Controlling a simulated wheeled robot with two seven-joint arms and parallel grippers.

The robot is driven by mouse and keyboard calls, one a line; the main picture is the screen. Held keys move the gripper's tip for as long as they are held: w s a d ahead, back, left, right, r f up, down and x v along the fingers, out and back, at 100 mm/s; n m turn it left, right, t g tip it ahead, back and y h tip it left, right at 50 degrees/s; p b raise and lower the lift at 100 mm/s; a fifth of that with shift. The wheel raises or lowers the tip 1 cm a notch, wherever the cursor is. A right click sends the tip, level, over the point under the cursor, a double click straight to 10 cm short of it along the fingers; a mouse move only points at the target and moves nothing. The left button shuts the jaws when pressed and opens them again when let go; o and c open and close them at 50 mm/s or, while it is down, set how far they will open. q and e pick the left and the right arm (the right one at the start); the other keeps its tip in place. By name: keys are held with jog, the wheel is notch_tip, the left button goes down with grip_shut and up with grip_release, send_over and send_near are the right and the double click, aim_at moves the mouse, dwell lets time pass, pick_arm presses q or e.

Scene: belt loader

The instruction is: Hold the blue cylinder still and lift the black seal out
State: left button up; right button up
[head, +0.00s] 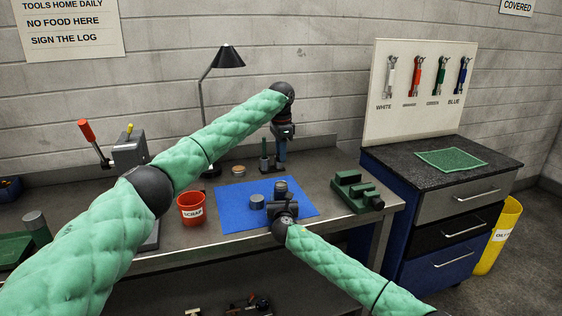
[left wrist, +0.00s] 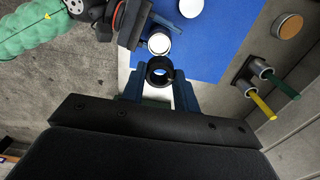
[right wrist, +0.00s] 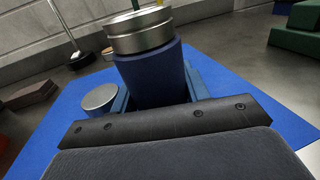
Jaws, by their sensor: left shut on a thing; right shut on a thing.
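The blue cylinder (right wrist: 150,80) stands upright between the fingers of my right gripper (head: 283,205), which is shut on it over the blue mat (head: 232,217). Its silver metal top (right wrist: 139,32) faces up and also shows in the left wrist view (left wrist: 159,44). My left gripper (head: 281,165) points down above and behind the cylinder. In the left wrist view the black seal (left wrist: 160,65), a ring, sits between its blue fingertips, and the gripper is shut on it. The seal appears clear of the cylinder. I cannot make it out in the head view.
A short metal cylinder (head: 257,201) stands on the mat left of the blue cylinder. A red scrap cup (head: 191,208) is further left, and a green vise (head: 357,192) is at right. A tan-topped round tin (head: 238,170) and a lamp (head: 228,56) stand behind.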

jog(key=o, duration=1.5)
